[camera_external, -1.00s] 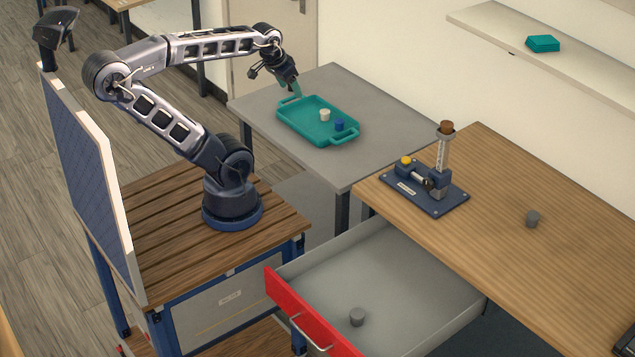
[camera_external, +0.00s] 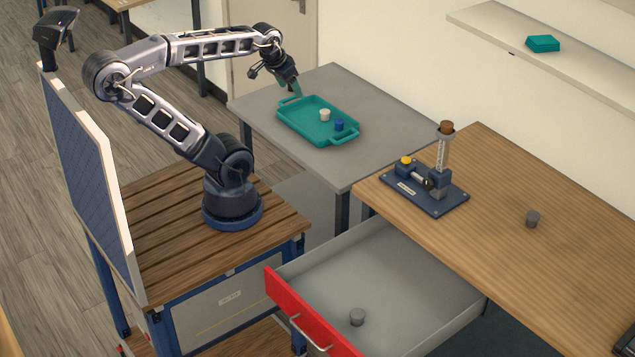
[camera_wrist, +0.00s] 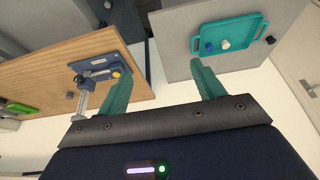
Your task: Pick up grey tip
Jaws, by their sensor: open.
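One small grey cylinder (camera_external: 532,219) stands on the wooden desk. It also seems to show in the wrist view (camera_wrist: 70,95). A second grey cylinder (camera_external: 357,317) lies inside the open drawer. I cannot tell which of the two is the grey tip. My gripper (camera_external: 296,88) is above the far left end of the teal tray, well away from both grey cylinders. In the wrist view its two teal fingers (camera_wrist: 162,82) are spread apart with nothing between them.
The teal tray (camera_external: 288,121) on the grey table holds a white cylinder (camera_external: 325,115) and a blue one (camera_external: 339,125). A dark blue fixture (camera_external: 432,204) with an upright post stands on the desk. The red-fronted drawer (camera_external: 285,301) juts out below the desk.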

